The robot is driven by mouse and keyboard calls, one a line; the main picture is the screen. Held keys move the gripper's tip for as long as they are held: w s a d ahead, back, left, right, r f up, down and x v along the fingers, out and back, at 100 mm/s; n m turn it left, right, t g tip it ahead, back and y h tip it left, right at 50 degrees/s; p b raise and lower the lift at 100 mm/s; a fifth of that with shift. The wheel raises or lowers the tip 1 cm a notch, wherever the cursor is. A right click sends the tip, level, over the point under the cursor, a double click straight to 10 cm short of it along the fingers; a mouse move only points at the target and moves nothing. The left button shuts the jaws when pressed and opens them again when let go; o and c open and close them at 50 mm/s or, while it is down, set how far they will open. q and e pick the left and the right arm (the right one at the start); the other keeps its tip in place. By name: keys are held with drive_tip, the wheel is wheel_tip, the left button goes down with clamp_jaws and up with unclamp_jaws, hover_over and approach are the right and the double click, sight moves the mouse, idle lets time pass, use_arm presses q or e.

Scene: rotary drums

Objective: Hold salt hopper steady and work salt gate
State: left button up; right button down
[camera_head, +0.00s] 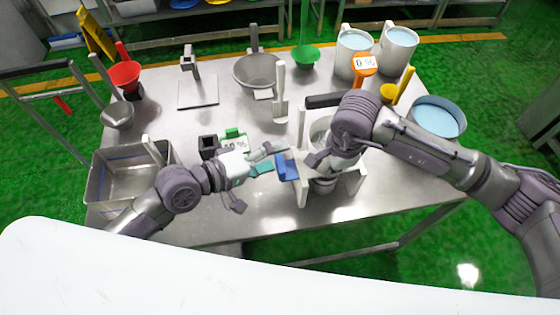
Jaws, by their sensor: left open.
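The salt hopper (319,130) is a grey metal vessel in a white stand (301,185) near the table's front edge. My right arm hides much of it. A blue piece (287,168), which looks like the salt gate's handle, sticks out on the stand's left side. My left gripper (254,178) is open, its fingers spread, just left of the blue piece and apart from it. My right gripper (322,161) is over the hopper's right side; its fingers are partly hidden, and I cannot tell if it grips the hopper.
A digital scale (235,145) with a green part and a teal piece (262,168) lie close to my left gripper. A metal basin (105,190) stands at left. Bowls, funnels, white jugs (398,50) and a blue-filled pot (437,117) stand behind and right.

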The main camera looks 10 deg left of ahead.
sight(280, 163)
use_arm(q)
drive_tip(key=m+g, duration=0.1)
drive_tip(key=d+r+m, duration=0.1)
drive_tip(key=m, duration=0.1)
drive_tip(key=w+m+g, duration=0.1)
drive_tip(key=shift+w+d+r+m+g+y, duration=0.1)
drive_tip(key=shift+d+r+m+g+y, duration=0.1)
drive_tip(key=shift+d+m+g+y, duration=0.1)
drive_tip(key=m, duration=0.1)
drive_tip(key=m+g, duration=0.1)
drive_tip(key=m, duration=0.1)
drive_tip(key=shift+d+r+y, duration=0.15)
drive_tip(key=shift+y, duration=0.15)
drive_tip(key=m, duration=0.1)
drive_tip(key=m+g+y, duration=0.1)
drive_tip(key=shift+r+m+g, duration=0.2)
drive_tip(key=shift+m+g, duration=0.1)
drive_tip(key=shift+a+r+m+g+y, duration=0.15)
drive_tip(key=shift+m+g+y, duration=0.1)
drive_tip(key=shift+m, duration=0.35)
drive_tip(key=shift+a+r+m+g+y, duration=0.15)
drive_tip(key=shift+m+y, duration=0.1)
drive_tip(key=shift+m, duration=0.35)
drive_tip(key=a+r+m+g+y, duration=0.2)
drive_tip(key=a+m+y, duration=0.2)
drive_tip(key=m, duration=0.3)
drive_tip(key=x, duration=1.1)
drive_tip(key=shift+s+f, duration=0.25)
drive_tip(key=shift+s, duration=0.05)
drive_tip(key=shift+c, duration=0.3)
